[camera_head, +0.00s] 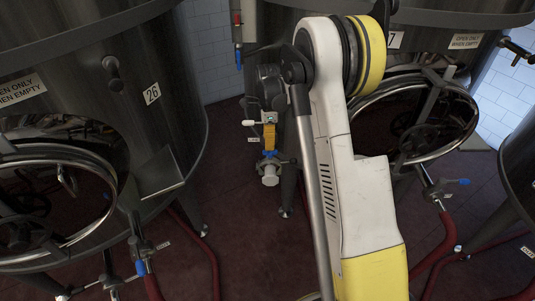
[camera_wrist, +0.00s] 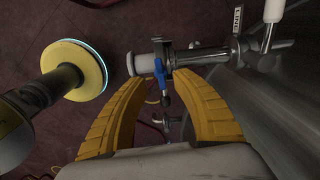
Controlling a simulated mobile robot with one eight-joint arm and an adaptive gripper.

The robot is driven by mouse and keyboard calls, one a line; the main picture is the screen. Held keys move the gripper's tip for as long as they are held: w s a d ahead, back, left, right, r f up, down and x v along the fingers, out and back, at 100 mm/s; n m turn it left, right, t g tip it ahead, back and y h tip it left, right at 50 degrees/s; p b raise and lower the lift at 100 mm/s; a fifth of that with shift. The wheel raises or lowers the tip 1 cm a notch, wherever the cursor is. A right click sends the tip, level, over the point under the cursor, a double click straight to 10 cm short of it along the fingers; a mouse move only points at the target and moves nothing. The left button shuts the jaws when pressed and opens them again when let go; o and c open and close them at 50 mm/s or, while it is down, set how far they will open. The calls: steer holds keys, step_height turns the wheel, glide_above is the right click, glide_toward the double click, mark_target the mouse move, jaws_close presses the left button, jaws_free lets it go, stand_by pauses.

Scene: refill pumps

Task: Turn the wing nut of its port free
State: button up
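The blue wing nut (camera_wrist: 161,74) sits on a clamp around the metal port pipe (camera_wrist: 203,56). A pale cap (camera_wrist: 146,63) closes the pipe's left end in the wrist view. My gripper (camera_wrist: 160,78) is open, with its two yellow fingertips apart on either side of the wing nut and clamp. I cannot tell whether a finger touches the nut.
A white-knobbed lever (camera_wrist: 273,11) stands on the pipe beside a label. Tank 26 (camera_head: 125,120) is at left, with a round open hatch (camera_head: 60,205). Another tank with a hatch (camera_head: 430,120) is at right. Red hoses (camera_head: 433,250) cross the dark red floor.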

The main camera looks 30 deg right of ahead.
mark_target(270, 154)
step_height(270, 154, down, 5)
steer(key=shift+f+b, duration=0.1)
steer(key=shift+b, duration=0.6)
jaws_close()
